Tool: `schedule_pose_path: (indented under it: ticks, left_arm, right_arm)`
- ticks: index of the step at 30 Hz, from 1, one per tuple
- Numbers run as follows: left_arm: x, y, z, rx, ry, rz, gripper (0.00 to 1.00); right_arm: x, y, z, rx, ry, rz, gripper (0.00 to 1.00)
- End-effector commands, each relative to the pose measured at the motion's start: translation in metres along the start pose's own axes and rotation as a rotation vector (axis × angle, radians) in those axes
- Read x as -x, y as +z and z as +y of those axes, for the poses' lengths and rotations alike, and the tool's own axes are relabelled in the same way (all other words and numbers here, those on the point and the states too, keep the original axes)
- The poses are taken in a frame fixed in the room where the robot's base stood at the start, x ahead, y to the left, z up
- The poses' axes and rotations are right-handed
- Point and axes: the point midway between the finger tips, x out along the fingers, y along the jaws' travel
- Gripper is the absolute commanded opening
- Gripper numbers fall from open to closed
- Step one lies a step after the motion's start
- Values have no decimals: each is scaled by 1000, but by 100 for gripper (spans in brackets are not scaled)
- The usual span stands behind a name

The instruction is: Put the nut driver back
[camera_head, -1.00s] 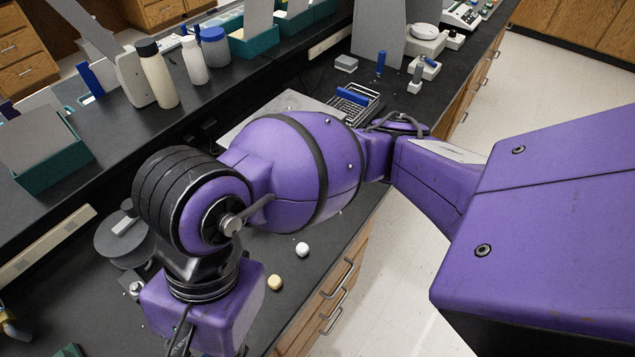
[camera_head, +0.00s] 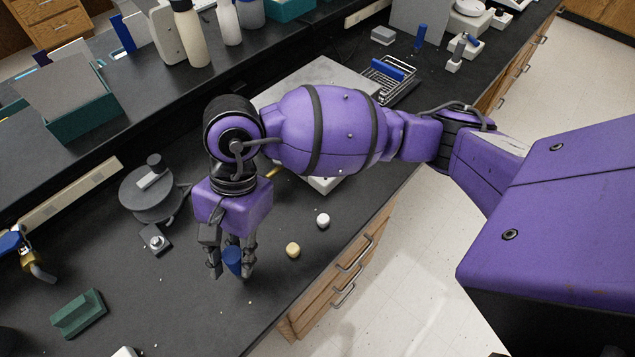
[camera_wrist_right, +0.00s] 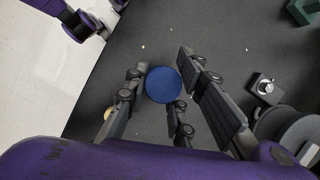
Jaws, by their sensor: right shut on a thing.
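My right gripper (camera_head: 232,268) hangs pointing down over the black bench, shut on a blue, round-topped thing (camera_head: 232,258) that looks like the nut driver's handle. In the right wrist view the blue round top (camera_wrist_right: 164,85) sits between the fingers of the right gripper (camera_wrist_right: 158,100). The rest of it is hidden below the handle, and I cannot tell whether it touches the bench. In the right wrist view a purple and dark part, perhaps of my left arm, shows at the top left; its fingers are not clear.
A green block (camera_head: 78,313) lies to the left, near a small metal fixture (camera_head: 155,238) and a grey round stand (camera_head: 152,200). A white knob (camera_head: 323,220) and a tan knob (camera_head: 292,249) lie right of the gripper. A wire basket (camera_head: 398,85) stands farther back. The bench front edge is close.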

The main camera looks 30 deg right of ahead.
Motion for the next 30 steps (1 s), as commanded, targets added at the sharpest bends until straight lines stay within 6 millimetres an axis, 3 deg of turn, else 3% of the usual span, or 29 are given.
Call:
schedule_pose_path:
  ticks: [4,15,16,19,30]
  left_arm:
    - [-1,-1,0,0,1,2,0]
    - [-4,0,1,-2,2,2,0]
    - [-4,-1,1,-2,2,4,0]
    - [-4,-2,1,-2,2,6,0]
    - [-2,-7,1,-2,2,13,0]
  right_arm:
    - [-18,-6,0,3,0,0,0]
    - [-23,-8,-1,5,-1,1,0]
    - [-22,-8,-1,5,-1,2,27]
    - [-21,-8,-1,5,-2,2,40]
    - [-18,-6,-1,6,-3,3,42]
